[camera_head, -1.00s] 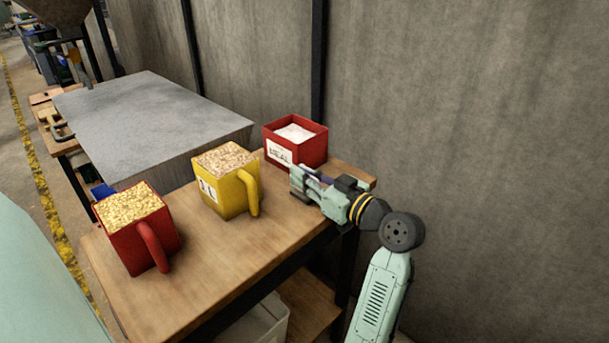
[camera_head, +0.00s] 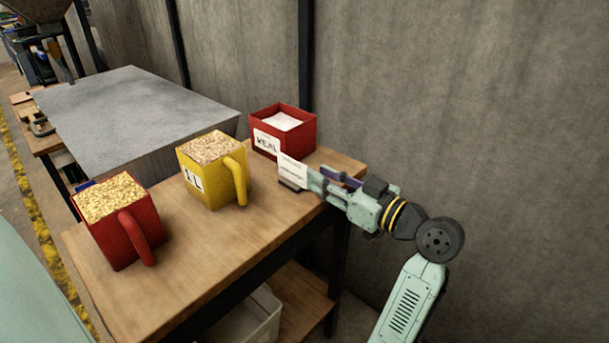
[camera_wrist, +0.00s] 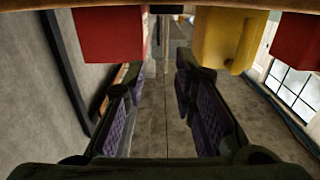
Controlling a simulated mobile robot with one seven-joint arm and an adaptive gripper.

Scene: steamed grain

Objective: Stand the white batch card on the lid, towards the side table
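The white batch card (camera_head: 293,171) stands upright on a small dark foot at the back right of the wooden side table (camera_head: 225,240), in front of the red meal box. My gripper (camera_head: 322,182) comes in low from the right, its fingertips at the card. In the wrist view the two purple-padded fingers (camera_wrist: 162,80) are apart. A thin upright line between them may be the card edge-on; I see no pad pressed on it. A large flat grey panel (camera_head: 135,115), which looks like the lid, lies beyond the table to the left.
A red box (camera_head: 301,137) with white contents stands behind the card. A yellow mug (camera_head: 215,185) and a red mug (camera_head: 125,240), both full of grain, stand left on the table. A concrete wall (camera_head: 440,100) rises behind. The grey panel is bare.

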